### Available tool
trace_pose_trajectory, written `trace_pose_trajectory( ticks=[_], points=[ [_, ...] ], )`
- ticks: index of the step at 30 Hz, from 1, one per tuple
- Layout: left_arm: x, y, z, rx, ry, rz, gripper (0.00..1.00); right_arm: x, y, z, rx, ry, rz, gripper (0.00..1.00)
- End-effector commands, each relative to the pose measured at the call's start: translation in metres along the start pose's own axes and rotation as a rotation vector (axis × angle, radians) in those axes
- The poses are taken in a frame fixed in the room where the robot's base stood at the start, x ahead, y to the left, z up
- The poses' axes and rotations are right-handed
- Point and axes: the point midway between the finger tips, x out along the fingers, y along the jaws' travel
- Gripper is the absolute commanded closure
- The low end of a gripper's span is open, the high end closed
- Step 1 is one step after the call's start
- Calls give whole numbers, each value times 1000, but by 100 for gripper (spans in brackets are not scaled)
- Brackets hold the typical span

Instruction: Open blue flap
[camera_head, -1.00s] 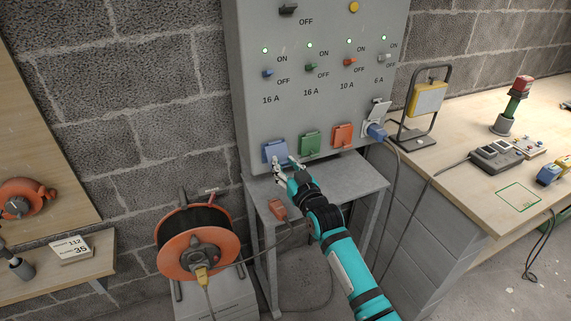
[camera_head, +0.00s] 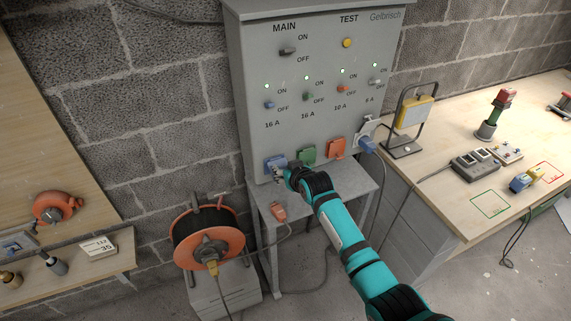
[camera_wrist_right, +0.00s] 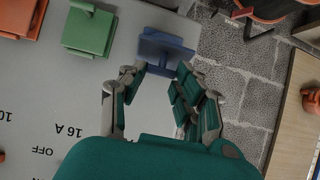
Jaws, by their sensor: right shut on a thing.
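The blue flap (camera_head: 275,162) is at the lower left of the grey panel (camera_head: 300,130), left of the green flap (camera_head: 307,156). My right gripper (camera_head: 279,172) is at the blue flap, its arm reaching in from the lower right. In the right wrist view, the blue flap (camera_wrist_right: 167,48) lies at the fingertips of my right gripper (camera_wrist_right: 158,72), which is shut on it. The flap's lower edge looks tilted out from the panel, but how far is hard to tell. My left gripper is out of view.
Below stands a small grey table (camera_head: 330,185) with an orange connector (camera_head: 279,211). An orange cable reel (camera_head: 209,245) stands left; a workbench (camera_head: 450,205) is right.

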Motion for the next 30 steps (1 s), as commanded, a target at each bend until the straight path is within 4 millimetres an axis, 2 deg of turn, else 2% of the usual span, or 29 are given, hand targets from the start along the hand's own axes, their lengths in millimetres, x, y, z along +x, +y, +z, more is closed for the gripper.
trace_pose_trajectory(
  ticks=[1, 4, 19, 20, 21, 24, 30],
  points=[
    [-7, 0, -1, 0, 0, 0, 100, -2, 0, -4, 1, -16, 0, 100],
    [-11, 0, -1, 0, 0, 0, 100, -2, 0, -5, 1, -39, 0, 100],
    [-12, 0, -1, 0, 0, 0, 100, -1, 0, -4, 1, -55, 0, 100],
    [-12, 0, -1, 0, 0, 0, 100, -1, 0, -4, 1, -55, 0, 66],
    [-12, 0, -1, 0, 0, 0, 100, -1, 0, -4, 1, -55, 0, 60],
    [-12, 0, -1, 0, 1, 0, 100, -1, 0, -4, 1, -54, 0, 47],
    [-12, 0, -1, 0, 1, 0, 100, -1, 0, -4, 0, -54, 0, 46]
  ],
)
